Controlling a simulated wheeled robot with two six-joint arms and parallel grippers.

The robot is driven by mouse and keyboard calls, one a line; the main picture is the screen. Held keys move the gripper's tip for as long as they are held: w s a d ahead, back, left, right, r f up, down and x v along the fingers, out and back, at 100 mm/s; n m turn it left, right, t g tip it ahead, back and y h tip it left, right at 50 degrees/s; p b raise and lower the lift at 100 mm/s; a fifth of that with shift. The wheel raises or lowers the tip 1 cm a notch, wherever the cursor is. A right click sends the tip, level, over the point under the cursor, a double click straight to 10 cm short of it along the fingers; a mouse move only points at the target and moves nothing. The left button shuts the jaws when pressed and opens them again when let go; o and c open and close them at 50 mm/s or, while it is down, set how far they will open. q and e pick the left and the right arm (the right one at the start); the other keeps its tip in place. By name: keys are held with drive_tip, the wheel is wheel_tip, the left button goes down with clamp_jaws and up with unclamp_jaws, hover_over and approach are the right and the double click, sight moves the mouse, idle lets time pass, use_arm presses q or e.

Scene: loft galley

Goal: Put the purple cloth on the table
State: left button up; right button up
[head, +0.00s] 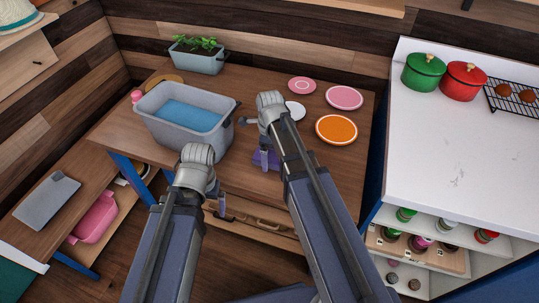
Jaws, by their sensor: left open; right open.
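A purple cloth (260,158) lies on the wooden table (345,165), near its front edge. My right arm and gripper hide part of it. My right gripper (263,150) is open and over or beside the cloth; I cannot tell whether they touch. My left gripper (220,203) is open and empty, low in front of the table's front edge, partly hidden by its own wrist.
A grey tub (152,99) with blue inside stands on the table's left. A planter (197,61) is behind it. Pink plates (344,97), a white plate (295,111) and an orange plate (336,129) lie to the right. A white counter (455,150) stands further right.

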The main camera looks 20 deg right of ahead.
sight(269, 155)
use_arm(q)
drive_tip(key=shift+r, duration=0.15)
use_arm(e)
drive_tip(key=shift+r, duration=0.1)
use_arm(q)
wheel_tip(269, 155, up, 12)
drive_tip(key=p, duration=1.2)
use_arm(e)
wheel_tip(269, 155, up, 12)
